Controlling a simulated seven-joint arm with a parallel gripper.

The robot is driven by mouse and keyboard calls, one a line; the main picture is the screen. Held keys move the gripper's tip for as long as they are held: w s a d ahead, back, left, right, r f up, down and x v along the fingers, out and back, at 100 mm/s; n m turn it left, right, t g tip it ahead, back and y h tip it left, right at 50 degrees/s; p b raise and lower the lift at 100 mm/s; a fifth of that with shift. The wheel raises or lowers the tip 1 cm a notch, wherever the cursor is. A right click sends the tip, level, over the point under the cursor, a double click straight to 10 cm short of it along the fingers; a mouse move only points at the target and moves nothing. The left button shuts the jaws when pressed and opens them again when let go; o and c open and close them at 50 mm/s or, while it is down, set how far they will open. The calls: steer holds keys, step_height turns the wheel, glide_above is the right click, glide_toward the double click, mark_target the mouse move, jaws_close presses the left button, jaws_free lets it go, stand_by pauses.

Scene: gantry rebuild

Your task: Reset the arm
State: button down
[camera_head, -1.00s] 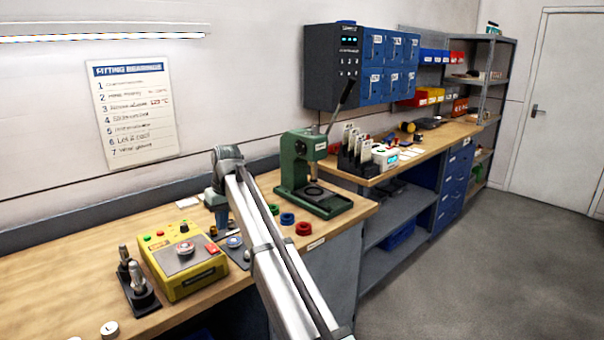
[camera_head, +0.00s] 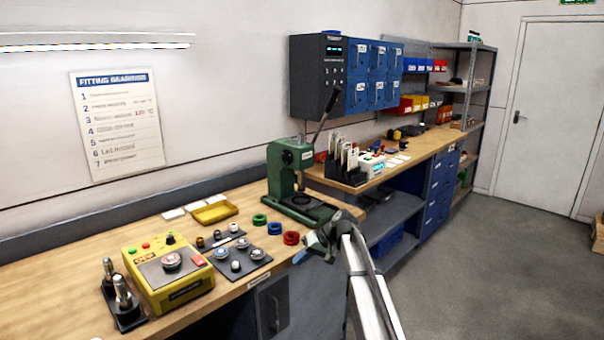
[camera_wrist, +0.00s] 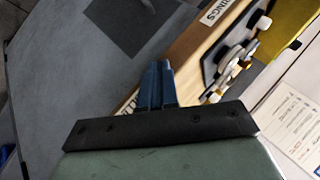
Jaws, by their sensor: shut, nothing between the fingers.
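My gripper shows in the wrist view (camera_wrist: 158,82) as two blue fingers shut together with nothing between them. In the head view my gripper (camera_head: 301,256) is at the end of my arm, just off the front edge of the wooden bench (camera_head: 60,265), right of the parts mat and in front of the green press. My arm reaches up from the lower right of the head view, clear of the bench.
The green press (camera_head: 284,165), coloured rings (camera_head: 291,238), dark parts mat (camera_head: 262,263), yellow heater (camera_head: 150,300) and black stand with metal posts (camera_head: 120,300) are on the bench. Blue lockers (camera_head: 365,75) hang behind. Open floor (camera_head: 480,270) lies to the right.

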steer(key=s+d+f+m+g+h, duration=0.1)
steer(key=s+d+f, duration=0.2)
steer(key=s+f, duration=0.7)
steer(key=s+d+f+m+g+h, duration=0.1)
steer(key=s+d+f+h, duration=0.15)
steer(key=s+f, duration=0.7)
steer(key=s+d+f+m+g+h, duration=0.1)
steer(key=s+d+f, duration=0.3)
steer(key=f, duration=1.1)
steer(key=s+d+f+g+h, duration=0.1)
steer(key=s+f, duration=0.3)
steer(key=s, duration=0.9)
steer(key=s+d+f+m+g+h, duration=0.1)
steer(key=s+d+f, duration=0.3)
steer(key=s, duration=0.8)
steer(key=s+d+f+g+h, duration=0.2)
steer(key=s+f, duration=0.3)
steer(key=s, duration=0.8)
steer(key=shift+s+d+f+g, duration=0.15)
steer(key=shift+s+d+g, duration=0.15)
steer(key=shift+d+g, duration=0.15)
steer(key=shift+w, duration=0.1)
